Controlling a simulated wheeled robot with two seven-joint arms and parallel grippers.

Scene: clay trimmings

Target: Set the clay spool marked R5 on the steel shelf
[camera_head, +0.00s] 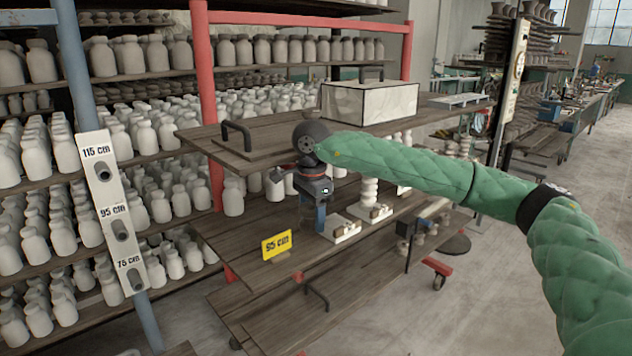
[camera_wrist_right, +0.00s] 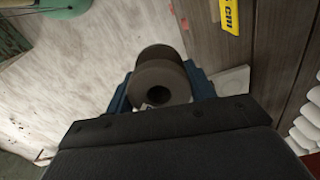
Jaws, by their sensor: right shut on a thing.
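My right gripper (camera_head: 318,212) is over the middle wooden shelf (camera_head: 240,262) of the rack, by the yellow "95 cm" sign (camera_head: 277,245). In the wrist view, its blue fingers (camera_wrist_right: 160,92) are shut on a dark brown clay spool (camera_wrist_right: 165,72) with a round hole in its end. A small pale mark shows near the spool's lower edge, but no R5 can be read. In the head view the gripper mostly hides this spool. I cannot tell which surface is the steel shelf. My left gripper is not in view.
White stacked pieces on pale bases (camera_head: 368,215) stand just right of the gripper. A white box (camera_head: 370,100) sits on the top board above. Red posts (camera_head: 204,80) and a white height board (camera_head: 113,210) stand left. The middle shelf's front left is bare.

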